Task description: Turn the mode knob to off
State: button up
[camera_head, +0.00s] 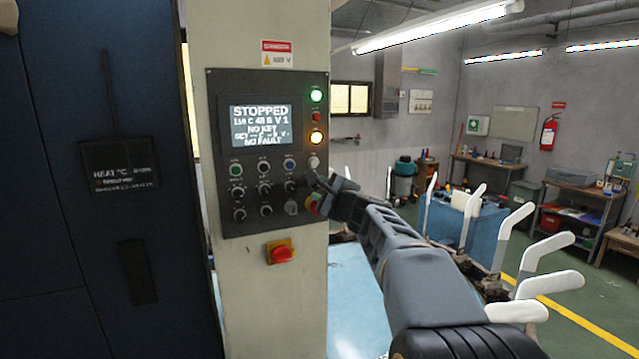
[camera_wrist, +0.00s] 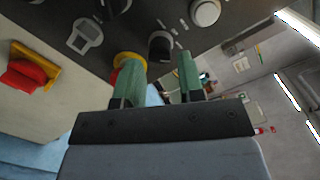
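The dark control panel (camera_head: 222,130) is on a cream column and carries several knobs and buttons. Their labels are too small to read, so I cannot tell which knob is the mode knob. My gripper (camera_head: 320,190) is at the panel's lower right. In the wrist view my gripper (camera_wrist: 160,66) has two green fingers, spread apart with a gap between them. A black knob (camera_wrist: 160,45) lies just ahead of that gap, and I see no finger closed on it. A white button (camera_wrist: 205,12) is beyond it. The panel's screen (camera_head: 260,126) reads STOPPED, NO KEY and NO FAULT.
A red and yellow emergency stop (camera_wrist: 125,60) is partly hidden behind the left finger in the wrist view. A grey key switch (camera_wrist: 85,37) is to its left. A red and yellow rotary switch (camera_head: 281,252) is below the panel. White boarding forms (camera_head: 550,284) stand at the right.

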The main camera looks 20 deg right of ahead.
aim_at(316, 186)
jog(key=shift+w+a, duration=0.1)
jog(key=shift+w, duration=1)
jog(key=c, duration=0.6)
